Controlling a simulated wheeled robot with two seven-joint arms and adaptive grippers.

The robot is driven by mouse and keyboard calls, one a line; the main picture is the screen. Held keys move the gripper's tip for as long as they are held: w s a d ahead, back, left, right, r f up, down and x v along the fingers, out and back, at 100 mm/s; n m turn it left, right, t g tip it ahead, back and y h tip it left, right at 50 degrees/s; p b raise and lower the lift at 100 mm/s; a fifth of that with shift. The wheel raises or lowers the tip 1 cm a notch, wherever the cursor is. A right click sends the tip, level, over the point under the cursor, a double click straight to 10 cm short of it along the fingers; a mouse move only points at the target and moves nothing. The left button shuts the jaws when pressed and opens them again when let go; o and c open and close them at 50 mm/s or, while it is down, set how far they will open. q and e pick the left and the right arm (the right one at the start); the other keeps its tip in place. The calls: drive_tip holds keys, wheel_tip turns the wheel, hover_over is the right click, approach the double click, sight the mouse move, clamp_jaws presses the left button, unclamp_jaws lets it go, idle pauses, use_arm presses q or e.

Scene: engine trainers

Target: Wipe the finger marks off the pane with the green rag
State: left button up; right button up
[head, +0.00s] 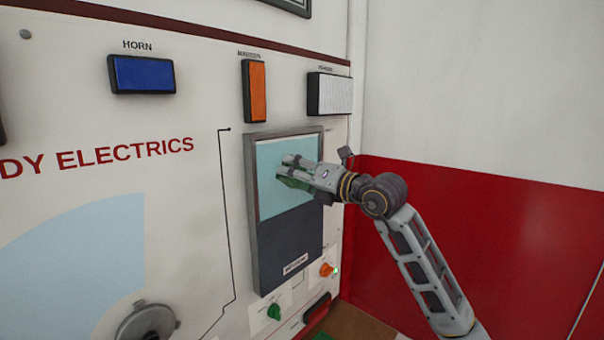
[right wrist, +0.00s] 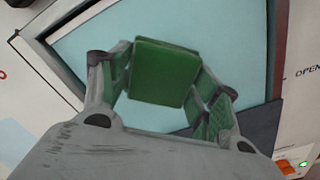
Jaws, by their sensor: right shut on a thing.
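The pane (head: 270,200) is a light blue sheet in a grey frame on the white panel, with a dark lower part. No finger marks can be made out on it. My right gripper (head: 287,172) is in front of the pane's upper part. In the right wrist view, my right gripper (right wrist: 165,85) is shut on the green rag (right wrist: 163,72), a folded block between its fingers. The pane (right wrist: 225,30) fills the view behind the rag. Whether the rag touches the pane cannot be told. My left gripper is not in view.
A blue block (head: 141,73), an orange block (head: 254,91) and a white block (head: 328,94) sit above on the panel. Below the pane are a green knob (head: 274,311) and an orange knob (head: 327,269). A red and white wall (head: 480,230) stands at right.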

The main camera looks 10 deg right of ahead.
sight(273, 175)
drive_tip(key=shift+s+a, duration=0.2)
drive_tip(key=shift+a, duration=0.15)
drive_tip(key=shift+a, duration=0.1)
drive_tip(key=shift+s+a, duration=0.6)
drive_tip(key=shift+a, duration=0.2)
drive_tip(key=shift+s+a, duration=0.55)
drive_tip(key=shift+a, duration=0.25)
drive_tip(key=shift+s+d+f+b, duration=0.1)
drive_tip(key=shift+s+d+b, duration=0.2)
drive_tip(key=shift+s+b, duration=0.1)
drive_tip(key=shift+b+v, duration=0.85)
drive_tip(key=shift+v, duration=1.65)
drive_tip(key=shift+d, duration=0.1)
drive_tip(key=shift+b+v, duration=0.7)
drive_tip(key=shift+v, duration=0.7)
